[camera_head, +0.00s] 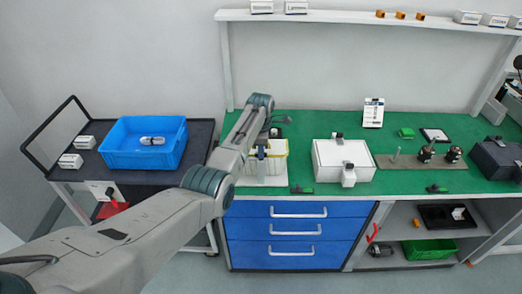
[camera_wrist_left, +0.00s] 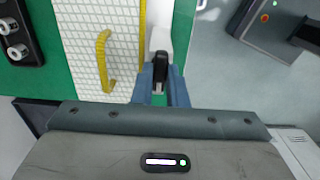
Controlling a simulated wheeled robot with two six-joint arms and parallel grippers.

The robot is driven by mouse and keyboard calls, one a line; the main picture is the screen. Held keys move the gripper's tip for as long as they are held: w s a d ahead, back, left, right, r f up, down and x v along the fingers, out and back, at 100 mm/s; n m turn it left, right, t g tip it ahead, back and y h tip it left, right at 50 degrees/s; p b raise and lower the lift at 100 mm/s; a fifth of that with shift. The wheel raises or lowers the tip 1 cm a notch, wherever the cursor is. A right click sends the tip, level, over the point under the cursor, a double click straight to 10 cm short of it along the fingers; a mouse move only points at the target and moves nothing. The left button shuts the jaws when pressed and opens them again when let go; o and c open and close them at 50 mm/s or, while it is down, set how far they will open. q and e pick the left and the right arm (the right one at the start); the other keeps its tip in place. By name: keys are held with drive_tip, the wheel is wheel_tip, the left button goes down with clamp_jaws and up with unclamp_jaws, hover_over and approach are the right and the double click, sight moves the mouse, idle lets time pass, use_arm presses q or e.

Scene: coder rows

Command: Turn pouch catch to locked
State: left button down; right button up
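The pouch (camera_head: 275,165) is a pale box-like thing with yellow trim on the green bench, partly hidden by my left arm in the head view. In the left wrist view its grid-patterned face (camera_wrist_left: 82,45) has a yellow handle (camera_wrist_left: 103,62). A black catch lever (camera_wrist_left: 161,72) on a white mount (camera_wrist_left: 160,38) stands beside the yellow edge. My left gripper (camera_wrist_left: 162,84) has its blue-grey fingers on both sides of the lever, seemingly touching it. It also shows at the pouch in the head view (camera_head: 263,151). The lever's marking is not readable. My right gripper is not in view.
A white case (camera_head: 328,158) stands right of the pouch on the green bench. A plate with dark knobs (camera_head: 400,161) lies further right. A blue crate (camera_head: 120,150) stands on the dark cart at left. A shelf (camera_head: 340,16) runs above the bench.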

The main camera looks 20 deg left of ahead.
use_arm(q)
drive_tip(key=shift+m, duration=0.3)
drive_tip(key=m, duration=0.3)
drive_tip(key=shift+m, duration=0.3)
drive_tip(key=m, duration=0.3)
drive_tip(key=shift+r+m, duration=0.1)
drive_tip(key=shift+m, duration=0.2)
drive_tip(key=m, duration=0.4)
drive_tip(key=shift+m, duration=0.3)
drive_tip(key=m, duration=0.2)
drive_tip(key=shift+w+m, duration=0.1)
drive_tip(key=shift+m, duration=1.6)
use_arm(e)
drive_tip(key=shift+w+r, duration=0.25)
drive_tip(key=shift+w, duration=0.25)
use_arm(q)
drive_tip(key=shift+r, duration=0.1)
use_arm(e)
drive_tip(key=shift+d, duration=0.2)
use_arm(q)
drive_tip(key=c, duration=1.4)
unclamp_jaws()
drive_tip(key=shift+c, duration=0.2)
